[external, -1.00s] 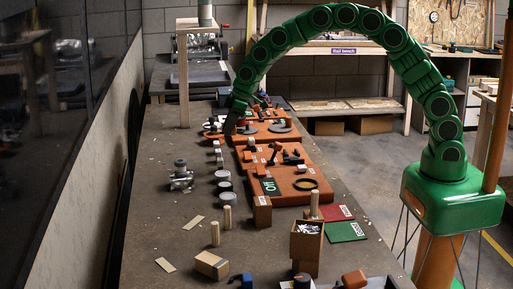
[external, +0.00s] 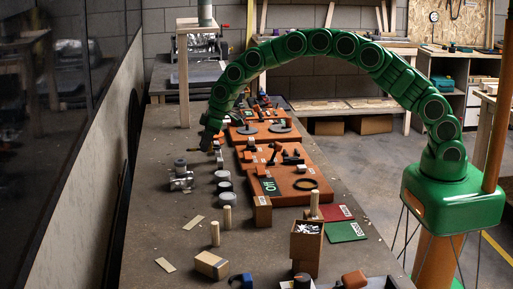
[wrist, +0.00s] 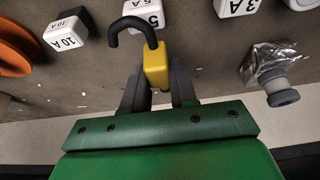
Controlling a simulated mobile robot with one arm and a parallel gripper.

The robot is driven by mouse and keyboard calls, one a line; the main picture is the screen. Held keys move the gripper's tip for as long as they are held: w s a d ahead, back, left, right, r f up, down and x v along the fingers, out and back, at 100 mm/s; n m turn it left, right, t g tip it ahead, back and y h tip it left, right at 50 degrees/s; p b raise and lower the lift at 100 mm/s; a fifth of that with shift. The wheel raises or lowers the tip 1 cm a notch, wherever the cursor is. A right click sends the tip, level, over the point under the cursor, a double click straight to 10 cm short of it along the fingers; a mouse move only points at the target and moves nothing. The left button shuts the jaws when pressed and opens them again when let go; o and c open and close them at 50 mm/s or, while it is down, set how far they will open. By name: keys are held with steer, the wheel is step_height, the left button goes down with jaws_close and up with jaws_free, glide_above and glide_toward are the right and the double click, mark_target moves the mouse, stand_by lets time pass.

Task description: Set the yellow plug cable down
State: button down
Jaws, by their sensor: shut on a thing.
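The yellow plug (wrist: 156,62) with its short black hooked cable (wrist: 134,27) is between my fingers in the wrist view. My gripper (wrist: 157,75) is shut on the plug's body, and the cable curves away above it. The worktop lies beyond the plug; I cannot tell whether they touch. In the external view my gripper (external: 207,146) is low over the long workbench (external: 160,215), left of the orange boards. The plug is too small or hidden to make out there.
White-faced blocks marked 10 A (wrist: 66,35), 5 (wrist: 146,14) and 3 A (wrist: 236,6) stand near the plug. A grey and silvery fitting (wrist: 275,75) is at right, an orange disc (wrist: 14,45) at left. Orange boards (external: 290,180) lie right of my gripper. Bare bench lies left.

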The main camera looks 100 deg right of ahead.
mark_target(204, 163)
steer(key=shift+w+d+f, duration=0.15)
steer(key=shift+w+f, duration=0.25)
steer(key=shift+f, duration=1.75)
steer(key=shift+f, duration=0.15)
steer(key=c, duration=0.9)
jaws_free()
steer(key=shift+r, duration=0.2)
